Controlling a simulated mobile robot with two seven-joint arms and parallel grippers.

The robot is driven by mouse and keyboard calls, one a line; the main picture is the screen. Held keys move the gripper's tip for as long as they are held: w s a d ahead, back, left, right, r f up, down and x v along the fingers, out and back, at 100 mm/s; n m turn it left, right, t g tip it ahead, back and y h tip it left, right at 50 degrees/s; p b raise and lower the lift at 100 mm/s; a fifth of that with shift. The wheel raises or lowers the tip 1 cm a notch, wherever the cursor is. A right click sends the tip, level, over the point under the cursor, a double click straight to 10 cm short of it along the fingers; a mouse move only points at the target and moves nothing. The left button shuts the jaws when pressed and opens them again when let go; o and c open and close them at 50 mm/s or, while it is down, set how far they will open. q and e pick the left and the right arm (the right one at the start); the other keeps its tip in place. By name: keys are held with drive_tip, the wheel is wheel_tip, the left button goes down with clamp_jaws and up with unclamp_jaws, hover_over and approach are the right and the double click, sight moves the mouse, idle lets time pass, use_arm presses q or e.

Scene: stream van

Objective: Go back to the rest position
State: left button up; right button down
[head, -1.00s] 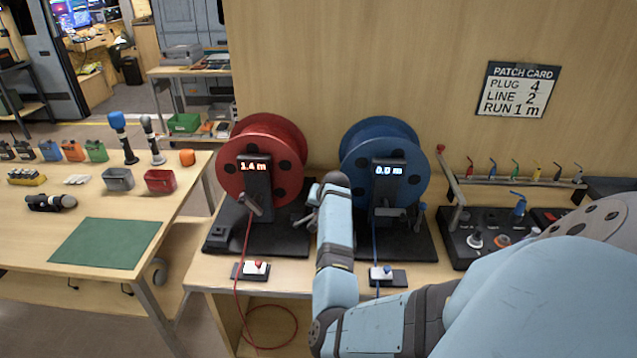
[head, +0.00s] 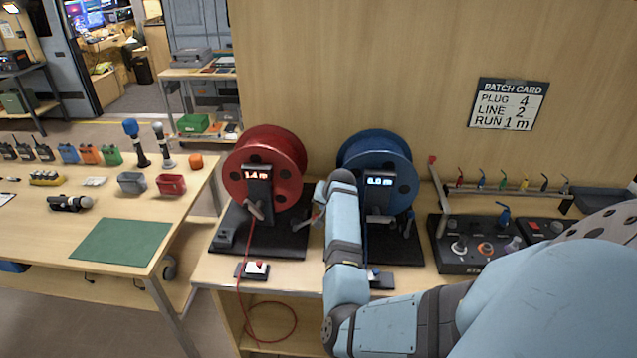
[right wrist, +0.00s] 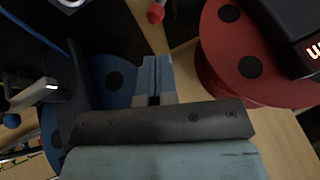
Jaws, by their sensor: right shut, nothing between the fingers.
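My right arm reaches in from the lower right in the head view, and its wrist end is in front of the gap between the red cable reel (head: 265,150) and the blue cable reel (head: 374,148). My right gripper (right wrist: 153,82) shows in the right wrist view with its pale blue fingers together and empty. The red reel (right wrist: 225,60) and part of the blue reel (right wrist: 115,70) lie beyond it there. In the head view the fingertips are hard to make out. My left gripper is in neither view.
The red reel's display reads 1.4 m; a red cable (head: 240,290) hangs over the bench front. A control panel (head: 470,258) and a row of coloured plugs stand right. A patch card (head: 507,103) is on the wall. The left table (head: 40,225) holds a green mat (head: 122,241), radios and microphones.

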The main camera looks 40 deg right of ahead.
drive_tip(key=shift+s+r, duration=0.1)
drive_tip(key=s+a+f+n+t+h, duration=0.1)
drive_tip(key=s+a+f+n+t, duration=0.1)
drive_tip(key=s+a+f+n, duration=0.35)
drive_tip(key=s+a+f+n+t+h, duration=0.1)
drive_tip(key=s+a+f+n, duration=0.15)
drive_tip(key=s+a, duration=0.6)
drive_tip(key=s+a+n+y, duration=0.3)
drive_tip(key=s+a, duration=0.6)
drive_tip(key=a, duration=0.3)
drive_tip(key=s+a+n+t+y, duration=0.1)
drive_tip(key=s+a+n+y, duration=0.2)
drive_tip(key=s+a, duration=0.6)
drive_tip(key=a+f, duration=0.1)
drive_tip(key=a, duration=0.3)
drive_tip(key=shift+s+t+y, duration=0.3)
drive_tip(key=shift+s+y, duration=0.05)
drive_tip(key=shift+y, duration=0.05)
